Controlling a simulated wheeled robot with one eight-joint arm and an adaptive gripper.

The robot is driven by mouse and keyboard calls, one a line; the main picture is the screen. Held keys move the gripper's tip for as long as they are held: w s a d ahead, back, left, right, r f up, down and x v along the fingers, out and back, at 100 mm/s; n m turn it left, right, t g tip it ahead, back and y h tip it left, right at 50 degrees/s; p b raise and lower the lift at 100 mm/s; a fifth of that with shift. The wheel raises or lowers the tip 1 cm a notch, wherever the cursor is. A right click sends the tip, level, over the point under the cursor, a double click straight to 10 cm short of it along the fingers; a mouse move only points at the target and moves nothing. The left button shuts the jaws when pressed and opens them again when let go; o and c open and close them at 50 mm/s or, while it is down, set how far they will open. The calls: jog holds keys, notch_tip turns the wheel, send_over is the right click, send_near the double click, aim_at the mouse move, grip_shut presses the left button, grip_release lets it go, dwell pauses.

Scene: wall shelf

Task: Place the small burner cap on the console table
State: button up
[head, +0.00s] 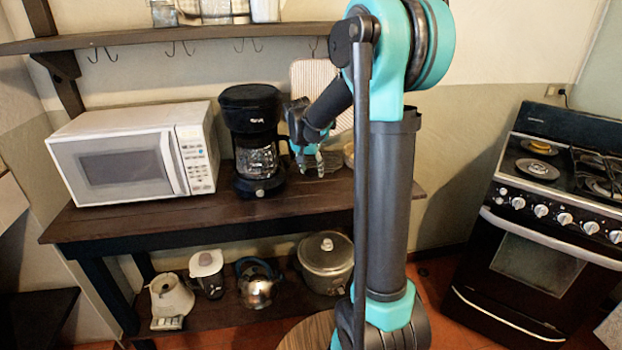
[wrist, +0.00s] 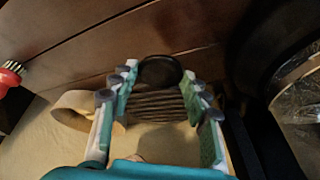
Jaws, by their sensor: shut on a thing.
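The small burner cap is a dark round disc (wrist: 160,71) between my fingertips in the wrist view. My gripper (wrist: 158,82) is shut on it. In the head view my gripper (head: 308,166) points down over the back of the console table (head: 290,206), just right of the coffee maker. The cap is too small or hidden to make out there. The dark wooden tabletop also shows in the wrist view (wrist: 80,55). I cannot tell whether the cap touches the tabletop.
A black coffee maker (head: 250,120) with a glass carafe stands close left of my gripper, and a white microwave (head: 130,155) is farther left. A slatted rack (wrist: 158,106) and a beige round object (wrist: 72,112) are close by. The table's front strip is clear.

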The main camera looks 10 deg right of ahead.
aim_at(310, 174)
jog(key=shift+f, duration=1.95)
jog(key=o, duration=1.1)
jog(key=shift+f, duration=0.1)
jog(key=shift+o, duration=0.2)
jog(key=v, duration=1.1)
jog(key=s+f+n, duration=0.2)
jog(key=s+f, duration=0.3)
jog(key=s, duration=0.4)
jog(key=s+d+f+n+y, duration=0.1)
jog(key=s+f+n, duration=0.1)
jog(key=s+f, duration=0.3)
jog(key=s+d+f+n+y, duration=0.1)
jog(key=s+f, duration=0.5)
jog(key=s, duration=0.7)
jog(key=shift+s+d+n+t, duration=0.25)
jog(key=shift+s+n+t, duration=0.05)
jog(key=shift+n, duration=0.6)
